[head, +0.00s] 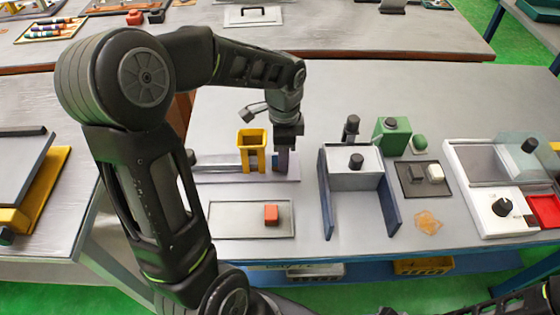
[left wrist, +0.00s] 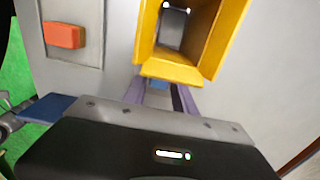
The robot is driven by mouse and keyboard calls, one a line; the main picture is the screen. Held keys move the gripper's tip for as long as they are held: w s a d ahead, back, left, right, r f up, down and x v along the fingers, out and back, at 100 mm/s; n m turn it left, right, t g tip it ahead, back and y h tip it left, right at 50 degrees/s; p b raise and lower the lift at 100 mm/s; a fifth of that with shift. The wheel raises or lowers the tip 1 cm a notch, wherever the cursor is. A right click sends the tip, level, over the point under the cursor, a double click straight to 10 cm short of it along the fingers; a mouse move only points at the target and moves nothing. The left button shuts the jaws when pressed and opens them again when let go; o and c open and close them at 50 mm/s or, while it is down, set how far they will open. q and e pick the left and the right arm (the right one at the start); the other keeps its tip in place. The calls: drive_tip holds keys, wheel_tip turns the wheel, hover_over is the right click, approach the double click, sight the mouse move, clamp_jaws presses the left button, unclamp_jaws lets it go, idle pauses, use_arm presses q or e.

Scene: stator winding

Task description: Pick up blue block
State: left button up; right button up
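I cannot make out a separate blue block in either view. My left gripper (head: 286,158) points down just right of the yellow open-topped chute (head: 252,140), above a pale purple base. A dark violet-blue piece shows at its fingertips; I cannot tell whether it is a block or part of the fixture. In the left wrist view the yellow chute (left wrist: 190,45) is close above the gripper's dark body, and the fingertips are hidden. A red block (head: 271,214) lies on a grey tray (head: 228,220); it also shows in the left wrist view (left wrist: 64,36). My right gripper is out of view.
A white-topped fixture with blue-grey side walls (head: 327,195) stands to the right. A green box (head: 391,134), a dark plate with light pieces (head: 408,187), an orange patch (head: 428,222) and a white machine (head: 500,207) lie farther right. The back of the table is mostly clear.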

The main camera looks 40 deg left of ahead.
use_arm(q)
clamp_jaws()
drive_tip(key=shift+r, duration=0.2)
idle(0.3)
